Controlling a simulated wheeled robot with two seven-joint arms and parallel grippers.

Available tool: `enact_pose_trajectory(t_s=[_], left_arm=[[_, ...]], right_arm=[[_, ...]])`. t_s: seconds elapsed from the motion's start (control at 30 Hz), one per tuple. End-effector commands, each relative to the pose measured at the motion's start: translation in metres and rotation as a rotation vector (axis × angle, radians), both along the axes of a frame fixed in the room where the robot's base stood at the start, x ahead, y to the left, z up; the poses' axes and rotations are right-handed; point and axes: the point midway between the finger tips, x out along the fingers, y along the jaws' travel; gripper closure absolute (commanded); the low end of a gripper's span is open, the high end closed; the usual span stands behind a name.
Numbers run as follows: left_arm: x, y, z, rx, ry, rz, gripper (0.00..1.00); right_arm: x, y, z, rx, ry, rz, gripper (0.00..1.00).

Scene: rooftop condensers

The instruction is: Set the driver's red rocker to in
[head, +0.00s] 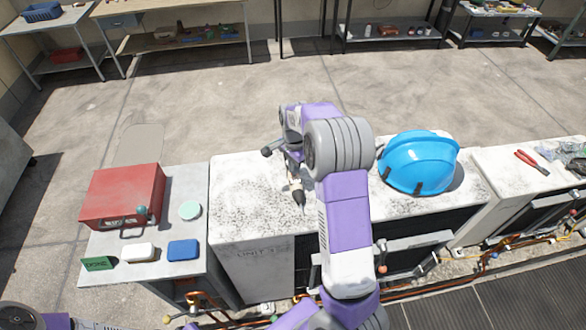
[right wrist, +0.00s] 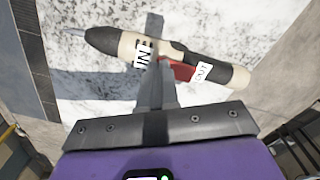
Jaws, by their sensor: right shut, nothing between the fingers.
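The driver (head: 298,194) lies on the worn white condenser top in the head view. In the right wrist view the driver (right wrist: 215,70) has a cream and black body with its grey bit pointing left. Its red rocker (right wrist: 181,70) sits mid-body, between a white label on the left, partly hidden, and a label reading OUT on the right. My right gripper (head: 291,172) is shut and empty; in the wrist view its fingers (right wrist: 155,60) cross over the driver just left of the rocker. They partly hide the rocker; I cannot tell its tilt or whether they touch. My left gripper is not in view.
A blue hard hat (head: 418,162) sits right of my right arm on the condenser (head: 240,180). A grey side table (head: 205,245) at left holds a red case (head: 122,194), a green disc, small white and blue blocks and a green sign. Red pliers (head: 530,161) lie far right.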

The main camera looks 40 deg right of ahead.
Motion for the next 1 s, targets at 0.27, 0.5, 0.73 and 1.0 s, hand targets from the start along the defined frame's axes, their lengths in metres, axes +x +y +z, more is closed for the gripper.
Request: enact_pose_trajectory(t_s=[0.27, 0.5, 0.73, 1.0], left_arm=[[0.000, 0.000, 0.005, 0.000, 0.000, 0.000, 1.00], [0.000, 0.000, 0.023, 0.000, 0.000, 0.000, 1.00], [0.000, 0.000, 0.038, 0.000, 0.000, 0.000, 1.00], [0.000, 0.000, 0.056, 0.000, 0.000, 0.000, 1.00]], right_arm=[[0.000, 0.000, 0.006, 0.000, 0.000, 0.000, 1.00], [0.000, 0.000, 0.026, -0.001, -0.001, 0.000, 1.00], [0.000, 0.000, 0.044, 0.000, -0.001, 0.000, 1.00], [0.000, 0.000, 0.066, 0.000, 0.000, 0.000, 1.00]])
